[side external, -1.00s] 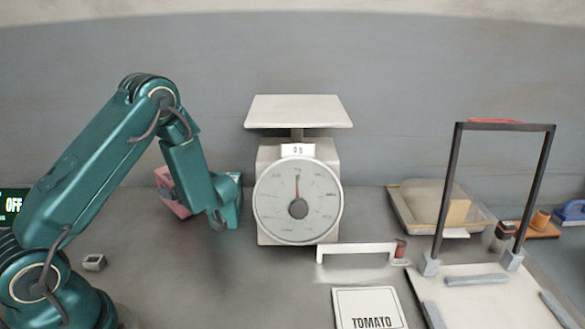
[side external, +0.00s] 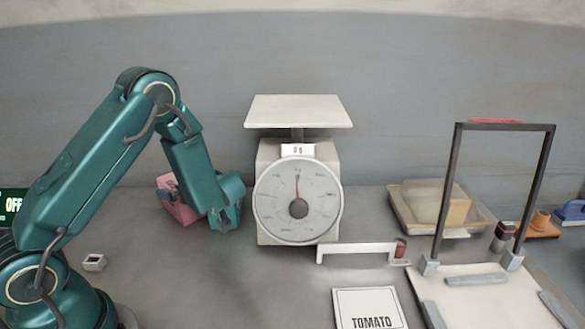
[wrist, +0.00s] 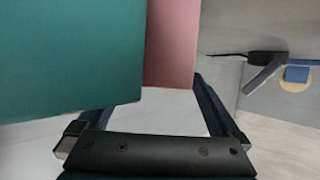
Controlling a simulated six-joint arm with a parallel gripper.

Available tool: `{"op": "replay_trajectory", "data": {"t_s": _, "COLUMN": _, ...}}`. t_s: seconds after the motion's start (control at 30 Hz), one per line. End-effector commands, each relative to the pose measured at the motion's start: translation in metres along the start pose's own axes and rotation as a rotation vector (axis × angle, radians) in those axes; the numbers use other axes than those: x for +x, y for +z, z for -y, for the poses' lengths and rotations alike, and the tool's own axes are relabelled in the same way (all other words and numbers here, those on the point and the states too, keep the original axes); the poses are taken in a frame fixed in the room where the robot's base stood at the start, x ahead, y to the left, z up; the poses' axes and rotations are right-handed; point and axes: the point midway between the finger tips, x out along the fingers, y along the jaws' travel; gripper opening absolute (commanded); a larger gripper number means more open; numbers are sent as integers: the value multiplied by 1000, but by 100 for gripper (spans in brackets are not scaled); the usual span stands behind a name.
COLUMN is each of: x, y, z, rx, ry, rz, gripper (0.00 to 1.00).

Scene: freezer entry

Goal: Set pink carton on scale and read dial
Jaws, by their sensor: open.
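The pink carton (side external: 172,205) stands on the counter left of the scale, partly hidden behind my arm; its pink side also shows in the wrist view (wrist: 173,45). The white scale (side external: 268,152) has an empty flat pan (side external: 298,111). Its round dial (side external: 298,200) has the needle pointing straight up, and a small label above it appears to read 0 g. My gripper (side external: 223,226) is low, right of the carton in the side view, open. In the wrist view the carton lies beyond the jaws, partly covered by a large teal surface I cannot identify.
A white handle-shaped bar (side external: 357,250) and a TOMATO card (side external: 370,309) lie in front of the scale. A tray (side external: 480,228) with a pale block and a dark upright frame (side external: 441,195) stand right. A small white block (side external: 94,262) lies near my base.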

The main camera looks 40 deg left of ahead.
Motion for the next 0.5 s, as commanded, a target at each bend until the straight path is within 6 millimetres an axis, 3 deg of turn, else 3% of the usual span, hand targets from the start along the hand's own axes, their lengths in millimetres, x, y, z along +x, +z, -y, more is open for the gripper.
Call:
{"op": "replay_trajectory", "data": {"t_s": 0.2, "x": -44, "y": -1, "z": -2, "rx": -6, "ry": 10, "rz": -2, "gripper": 100}}
{"op": "replay_trajectory", "data": {"t_s": 0.5, "x": -88, "y": -1, "z": -2, "rx": -9, "ry": 7, "rz": -3, "gripper": 100}}
